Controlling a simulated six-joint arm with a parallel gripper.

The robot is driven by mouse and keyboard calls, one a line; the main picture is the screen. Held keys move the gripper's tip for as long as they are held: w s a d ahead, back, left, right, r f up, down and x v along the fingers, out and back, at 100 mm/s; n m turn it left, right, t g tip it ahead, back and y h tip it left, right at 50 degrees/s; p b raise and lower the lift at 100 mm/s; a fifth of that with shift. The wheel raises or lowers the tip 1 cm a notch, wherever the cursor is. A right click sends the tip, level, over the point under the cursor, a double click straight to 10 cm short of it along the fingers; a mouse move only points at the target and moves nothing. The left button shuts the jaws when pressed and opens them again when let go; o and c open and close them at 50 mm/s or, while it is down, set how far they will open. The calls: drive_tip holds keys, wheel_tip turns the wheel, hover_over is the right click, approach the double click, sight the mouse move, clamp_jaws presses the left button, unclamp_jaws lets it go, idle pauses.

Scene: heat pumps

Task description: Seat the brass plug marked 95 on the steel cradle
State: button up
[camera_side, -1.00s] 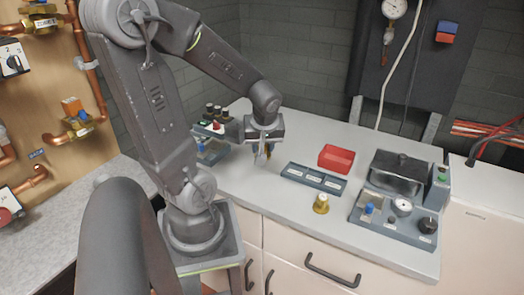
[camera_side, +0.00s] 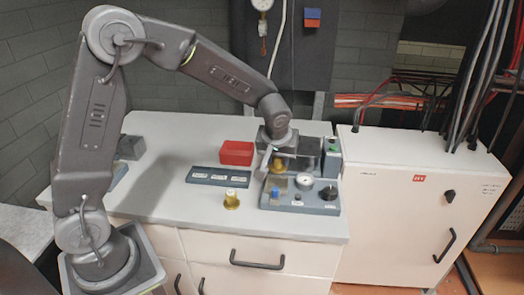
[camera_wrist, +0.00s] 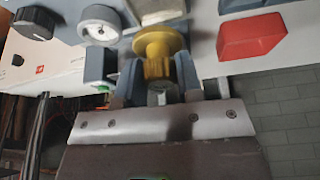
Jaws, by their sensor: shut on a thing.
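My gripper (camera_side: 277,158) is shut on a brass plug (camera_side: 279,166) over the left part of the grey test fixture (camera_side: 318,208). In the wrist view, my gripper's fingers (camera_wrist: 158,82) stand on both sides of the plug's brass body (camera_wrist: 158,57), its wide flange pointing away from me. A pale grey block beyond the flange (camera_wrist: 156,9) may be the steel cradle; I cannot tell whether the plug touches it. No number is legible on either plug.
The bench's left middle is clear.

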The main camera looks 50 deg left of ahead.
sight(277, 169)
drive_tip(key=shift+f, duration=2)
drive_tip(key=shift+f, duration=0.8)
idle(0.5)
drive_tip(key=o, duration=1.1)
drive_tip(key=v, duration=1.4)
